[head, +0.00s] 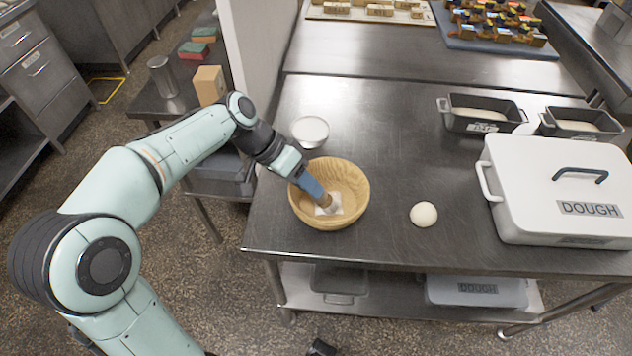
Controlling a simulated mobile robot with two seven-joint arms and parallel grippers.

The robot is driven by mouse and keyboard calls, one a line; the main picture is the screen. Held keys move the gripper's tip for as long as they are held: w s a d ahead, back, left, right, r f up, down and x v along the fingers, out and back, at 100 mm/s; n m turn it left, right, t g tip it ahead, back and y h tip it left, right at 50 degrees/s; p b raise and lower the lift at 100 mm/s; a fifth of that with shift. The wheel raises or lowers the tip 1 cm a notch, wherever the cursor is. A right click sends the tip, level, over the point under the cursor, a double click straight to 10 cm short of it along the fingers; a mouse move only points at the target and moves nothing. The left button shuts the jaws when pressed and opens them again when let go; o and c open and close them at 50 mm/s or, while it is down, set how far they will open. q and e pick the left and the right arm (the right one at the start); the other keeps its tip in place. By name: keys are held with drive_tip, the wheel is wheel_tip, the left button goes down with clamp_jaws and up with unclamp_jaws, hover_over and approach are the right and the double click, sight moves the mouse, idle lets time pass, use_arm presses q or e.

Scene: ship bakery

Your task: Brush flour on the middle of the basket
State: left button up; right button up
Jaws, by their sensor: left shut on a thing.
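The round wooden basket (354,179) stands on the steel table near its left front edge. A white patch of flour (335,204) shows on its inner floor. My left gripper (305,180) reaches over the basket's left rim and is shut on a brush (325,200), whose head points down into the basket at the white patch. Most of the brush is hidden by the gripper. A small bowl of white flour (310,130) stands just behind the basket.
A dough ball (423,214) lies right of the basket. A white box marked DOUGH (520,210) stands at the right, with two dark loaf tins (455,120) behind it. The table's middle is clear. A wall (255,60) rises at the back left.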

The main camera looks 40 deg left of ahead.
use_arm(q)
drive_tip(key=shift+s+a, duration=0.4)
drive_tip(key=shift+a, duration=0.2)
drive_tip(key=shift+w+d+f, duration=0.1)
drive_tip(key=shift+w+d, duration=0.55)
drive_tip(key=shift+d, duration=0.25)
drive_tip(key=shift+w+d, duration=0.65)
drive_tip(key=shift+d, duration=0.25)
drive_tip(key=shift+r+p, duration=2.6)
drive_tip(key=shift+r, duration=0.45)
drive_tip(key=shift+r, duration=0.15)
wheel_tip(320, 180, up, 3)
drive_tip(key=shift+f+p, duration=0.1)
drive_tip(key=shift+p, duration=0.95)
